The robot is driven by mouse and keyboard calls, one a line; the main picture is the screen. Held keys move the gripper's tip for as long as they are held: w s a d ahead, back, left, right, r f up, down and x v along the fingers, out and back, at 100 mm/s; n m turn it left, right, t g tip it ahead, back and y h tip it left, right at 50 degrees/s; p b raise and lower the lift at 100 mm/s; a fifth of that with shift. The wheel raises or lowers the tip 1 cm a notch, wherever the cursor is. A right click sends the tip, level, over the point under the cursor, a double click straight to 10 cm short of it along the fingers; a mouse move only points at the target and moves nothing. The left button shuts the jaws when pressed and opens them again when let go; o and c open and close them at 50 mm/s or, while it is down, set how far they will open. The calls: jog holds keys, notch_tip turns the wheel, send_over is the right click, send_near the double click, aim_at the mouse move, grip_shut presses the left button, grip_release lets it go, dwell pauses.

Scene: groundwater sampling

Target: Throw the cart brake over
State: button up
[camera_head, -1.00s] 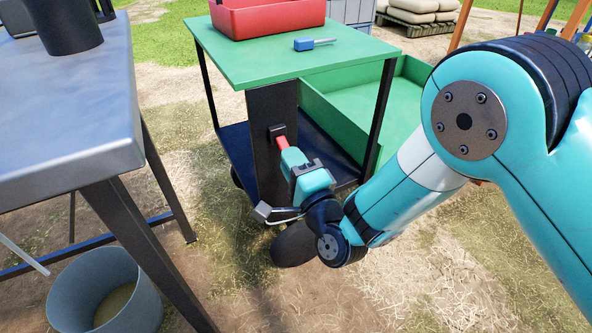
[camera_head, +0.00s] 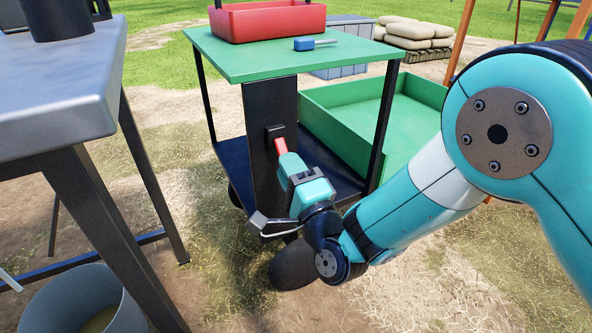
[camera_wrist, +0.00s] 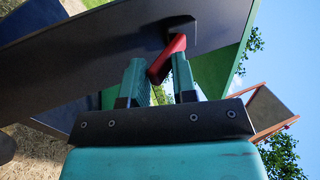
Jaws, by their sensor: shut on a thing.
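The cart (camera_head: 235,62) has a green top, black legs and a dark lower shelf. Its brake is a red lever (camera_head: 280,146) on a black mount fixed to the dark upright panel (camera_head: 262,110) at the cart's near end. My gripper (camera_head: 286,158) is at the lever, below its mount. In the wrist view the two teal fingers (camera_wrist: 158,75) stand either side of the red lever (camera_wrist: 166,58) and are shut on it. The lever slants away from the black mount (camera_wrist: 168,30). The fingers hide part of it.
A red bin (camera_head: 268,22) and a blue-handled tool (camera_head: 310,44) sit on the cart top. A green tray (camera_head: 400,130) lies behind the cart. A metal table (camera_head: 60,110) stands close on the left, with a grey bucket (camera_head: 75,300) below. Bare ground is open in front.

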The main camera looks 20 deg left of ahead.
jog(key=shift+o, duration=0.3)
jog(key=shift+w+a+f+t+y+b, duration=0.35)
jog(key=shift+f+b, duration=0.3)
jog(key=shift+b, duration=1.45)
jog(key=shift+a+r+b, duration=0.1)
jog(key=shift+a+b, duration=0.05)
jog(key=shift+b, duration=0.55)
jog(key=shift+o, duration=0.2)
jog(key=shift+r, duration=0.1)
jog(key=o, duration=0.5)
jog(key=shift+a, duration=0.1)
jog(key=shift+w, duration=0.1)
